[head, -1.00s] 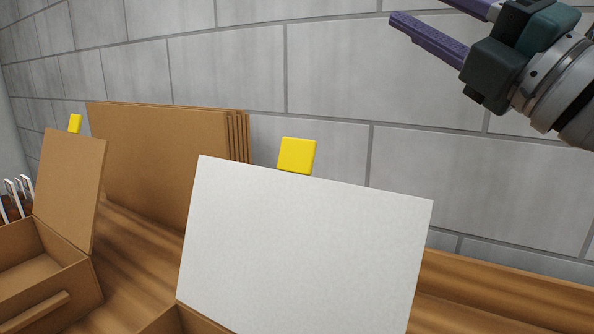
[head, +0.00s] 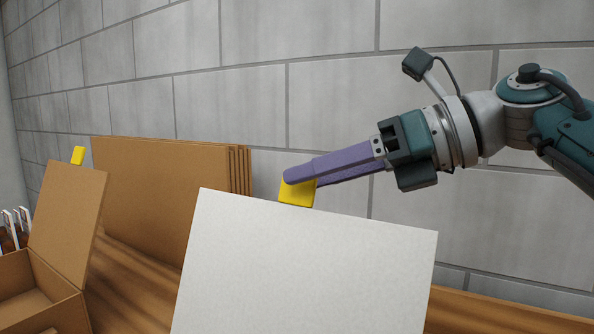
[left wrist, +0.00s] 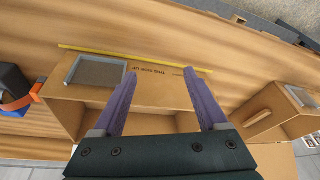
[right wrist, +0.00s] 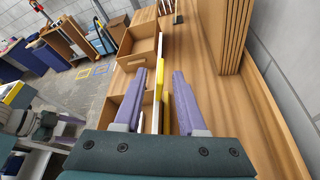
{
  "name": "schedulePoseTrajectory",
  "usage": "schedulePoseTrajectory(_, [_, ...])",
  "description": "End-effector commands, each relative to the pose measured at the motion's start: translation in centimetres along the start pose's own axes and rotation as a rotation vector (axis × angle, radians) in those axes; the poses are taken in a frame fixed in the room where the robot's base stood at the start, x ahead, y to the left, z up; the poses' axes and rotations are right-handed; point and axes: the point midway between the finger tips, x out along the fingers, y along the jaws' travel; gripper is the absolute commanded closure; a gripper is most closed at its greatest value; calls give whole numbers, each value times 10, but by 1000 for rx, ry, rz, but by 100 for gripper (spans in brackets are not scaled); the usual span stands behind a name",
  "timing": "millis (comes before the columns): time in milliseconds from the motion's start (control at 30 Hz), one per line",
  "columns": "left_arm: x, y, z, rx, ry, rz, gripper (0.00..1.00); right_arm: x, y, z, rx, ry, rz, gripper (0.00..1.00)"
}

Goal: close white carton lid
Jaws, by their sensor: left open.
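The white carton lid (head: 305,270) stands upright in the head view, with a yellow tab (head: 297,193) on its top edge. My right gripper (head: 300,177) is at the tab, its near finger overlapping the tab's top. In the right wrist view its fingers (right wrist: 159,80) are apart, with the yellow tab (right wrist: 167,108) and the lid's thin edge between them. The carton's body is hidden behind the lid in the head view. My left gripper (left wrist: 160,85) is open and empty above a brown carton (left wrist: 160,88); it is outside the head view.
A brown carton (head: 40,295) with its raised brown lid (head: 68,220) and a yellow tab stands at the left. Flat brown boards (head: 165,185) lean against the grey block wall (head: 400,50). The wooden bench (head: 510,315) is clear at the right.

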Motion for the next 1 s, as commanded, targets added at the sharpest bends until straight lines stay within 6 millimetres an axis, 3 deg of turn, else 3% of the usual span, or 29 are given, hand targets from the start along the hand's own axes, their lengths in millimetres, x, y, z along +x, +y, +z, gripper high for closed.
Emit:
schedulePoseTrajectory(200, [-3, 1, -1, -6, 1, 4, 25, 22, 0, 1, 1, -2, 1, 60])
schedulePoseTrajectory(500, [-3, 2, -1, -9, 1, 7, 25, 24, 0, 0, -1, -3, -1, 60])
schedulePoseTrajectory(867, [-3, 2, -1, -7, 1, 6, 25, 24, 0, 0, 0, -2, -1, 100])
schedulePoseTrajectory(1000, [-3, 1, -1, -3, 0, 3, 25, 24, 0, 0, 0, -2, -1, 100])
